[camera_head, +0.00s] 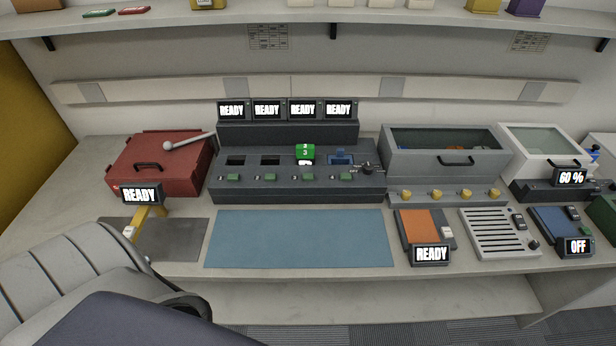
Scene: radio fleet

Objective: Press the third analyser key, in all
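The analyser (290,188) is a dark grey console at the back middle of the bench. It has a row of green keys along its front. The third key from the left (308,177) sits below the third slot; nothing touches it. A green block marked 3 (305,152) stands in the third slot. A blue piece (341,157) is in the fourth slot; the two left slots look empty. The displays above, including the third (303,109), all read READY. Neither of my grippers is in view.
A red box (160,162) with a lever stands left of the analyser, a grey lidded bin (440,165) right. A blue mat (295,238) lies clear in front. Right are an orange-topped unit (421,226) reading READY and a slotted tray (499,236). A shelf (270,20) runs above.

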